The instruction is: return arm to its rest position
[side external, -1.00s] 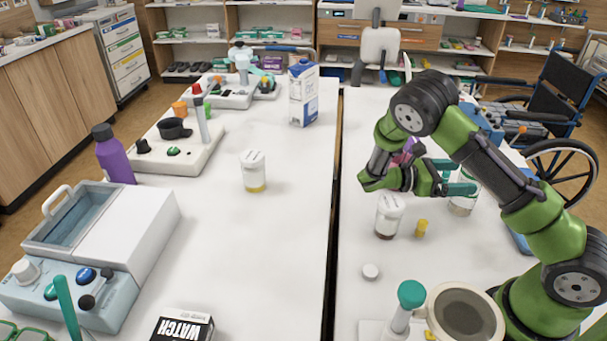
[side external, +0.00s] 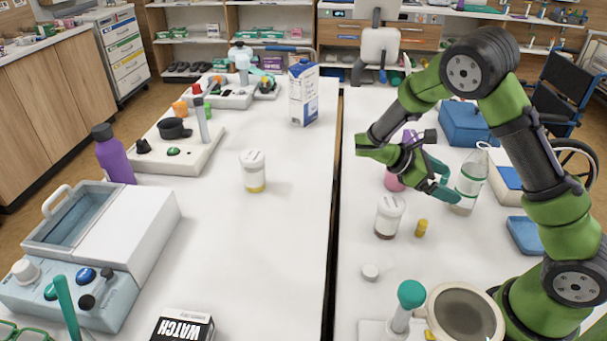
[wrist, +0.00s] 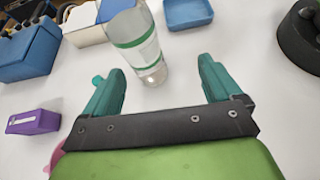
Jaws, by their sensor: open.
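My arm is bent over the right-hand table, its elbow raised at the upper right. My gripper (side external: 452,184) is open above this table, and its teal fingers stand apart in the wrist view (wrist: 160,66). No object is held between them. A clear bottle with green bands (side external: 470,180) stands close to the fingertips in the side view. In the wrist view the bottle (wrist: 136,45) shows beyond the gap between the fingers.
A brown-bottomed jar (side external: 389,217) and a small yellow vial (side external: 421,228) stand below my gripper. A pink object (side external: 394,182) is partly hidden. A blue box (side external: 467,125) and blue tray (side external: 524,235) lie rightward. A milk-type carton (side external: 303,95) stands on the left table.

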